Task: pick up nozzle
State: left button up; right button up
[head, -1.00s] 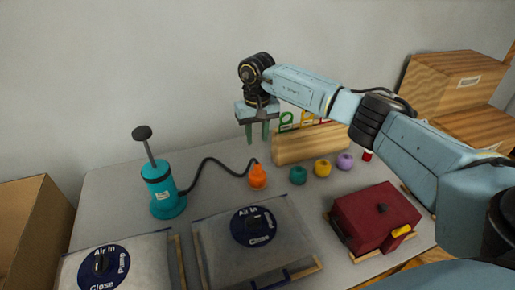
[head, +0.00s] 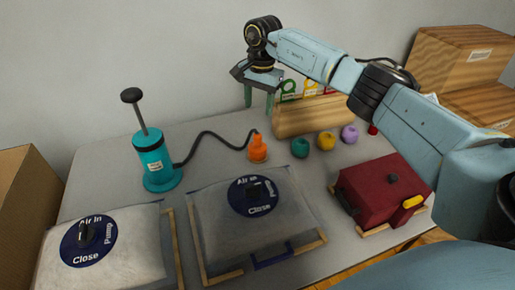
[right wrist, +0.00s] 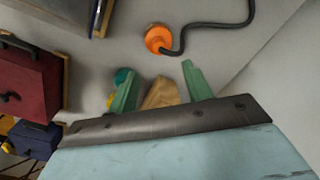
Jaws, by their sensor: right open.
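The orange nozzle (head: 257,148) stands upright on the grey table, joined by a black hose to the teal hand pump (head: 155,160). My right gripper (head: 258,97) hangs above and behind the nozzle, fingers pointing down, apart and empty. In the right wrist view, the nozzle (right wrist: 158,39) lies beyond the green fingertips, with the hose running off to its right. The right gripper (right wrist: 160,80) shows its two fingers spread with nothing held between them. My left gripper is not in view.
Two clear bags with blue valve discs (head: 256,196) (head: 88,240) lie in front. Teal (head: 300,148), yellow (head: 326,141) and purple (head: 349,134) yarn balls sit right of the nozzle, before a wooden holder (head: 308,117). A red box (head: 385,190) stands at right.

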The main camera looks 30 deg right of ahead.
aim_at(258, 134)
jog(key=f+m+b, duration=0.2)
jog(key=m, duration=0.3)
jog(key=f+m+b, duration=0.2)
jog(key=f+m, duration=0.1)
jog(key=m, duration=0.2)
jog(key=f+m+b, duration=0.2)
jog(key=m, duration=0.2)
jog(key=shift+s+a+f+m+t+y, duration=0.1)
jog(key=shift+s+f+m+t+y, duration=0.2)
jog(key=shift+f+m, duration=0.1)
jog(key=shift+w+f, duration=0.1)
jog(key=shift+f, duration=0.25)
jog(key=shift+w+f+b, duration=0.25)
jog(key=shift+f+b, duration=0.2)
jog(key=shift+f, duration=0.7)
jog(key=shift+w+f+b, duration=0.2)
jog(key=shift+f+b, duration=0.2)
jog(key=shift+f, duration=0.7)
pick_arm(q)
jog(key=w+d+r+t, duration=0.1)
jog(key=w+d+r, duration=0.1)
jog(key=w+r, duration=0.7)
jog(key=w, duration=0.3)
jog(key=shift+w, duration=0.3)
pick_arm(e)
jog(key=shift+r, duration=0.1)
jog(key=c, duration=1.1)
